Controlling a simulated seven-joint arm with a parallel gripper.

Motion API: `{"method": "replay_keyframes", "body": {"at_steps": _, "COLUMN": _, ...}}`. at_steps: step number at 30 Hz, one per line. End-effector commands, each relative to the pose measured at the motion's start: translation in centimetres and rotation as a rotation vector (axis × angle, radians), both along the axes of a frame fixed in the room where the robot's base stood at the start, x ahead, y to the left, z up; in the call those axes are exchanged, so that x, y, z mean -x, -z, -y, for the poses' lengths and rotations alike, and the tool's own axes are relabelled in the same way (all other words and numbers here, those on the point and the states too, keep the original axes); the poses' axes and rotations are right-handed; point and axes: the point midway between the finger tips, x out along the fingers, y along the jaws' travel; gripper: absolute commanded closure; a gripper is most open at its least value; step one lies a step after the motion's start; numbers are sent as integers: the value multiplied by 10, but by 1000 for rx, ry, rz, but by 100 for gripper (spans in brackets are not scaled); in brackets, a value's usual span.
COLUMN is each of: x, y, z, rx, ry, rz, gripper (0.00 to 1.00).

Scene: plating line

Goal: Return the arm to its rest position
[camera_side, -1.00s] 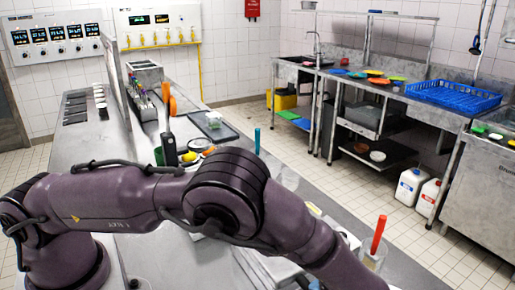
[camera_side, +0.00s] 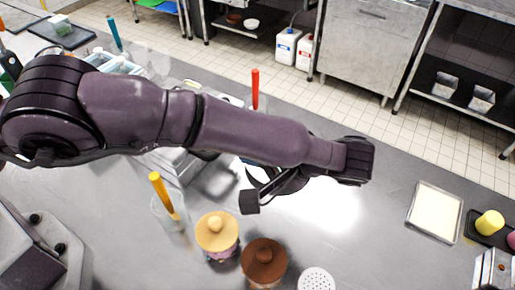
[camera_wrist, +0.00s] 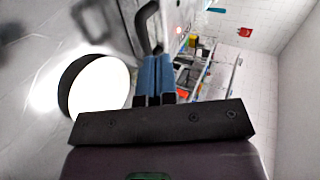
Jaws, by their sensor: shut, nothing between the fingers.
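My purple arm (camera_side: 250,130) reaches across the side view from the left, over the steel counter. Its wrist end is right of centre, above a bright round white surface. In the side view my gripper is mostly hidden behind the wrist parts. In the wrist view my gripper (camera_wrist: 155,72) shows as two blue fingers side by side, shut with nothing between them. A white disc with a dark rim (camera_wrist: 98,88) lies left of the fingers, apart from them.
A jar with a tan lid (camera_side: 216,232), a jar with a brown lid (camera_side: 264,262) and a clear container with an orange-handled tool (camera_side: 164,195) stand below the arm. A red-handled tool (camera_side: 255,88) stands behind it. A pale tray (camera_side: 435,212) lies right; counter between is clear.

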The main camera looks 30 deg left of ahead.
Motion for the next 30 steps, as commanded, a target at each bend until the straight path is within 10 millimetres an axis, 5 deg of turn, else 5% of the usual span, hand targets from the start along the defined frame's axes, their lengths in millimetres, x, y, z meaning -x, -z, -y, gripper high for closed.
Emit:
{"method": "replay_keyframes", "body": {"at_steps": 14, "x": -1, "y": -2, "z": 15, "rx": 10, "ry": 27, "rz": -29, "gripper": 100}}
{"method": "replay_keyframes", "body": {"at_steps": 20, "x": 7, "y": 31, "z": 8, "rx": 110, "ry": 169, "rz": -265, "gripper": 100}}
{"method": "replay_keyframes", "body": {"at_steps": 25, "x": 9, "y": 13, "z": -16, "rx": 283, "ry": 231, "rz": -405, "gripper": 100}}
{"method": "replay_keyframes", "body": {"at_steps": 30, "x": 12, "y": -26, "z": -50, "rx": 486, "ry": 275, "rz": -462, "gripper": 100}}
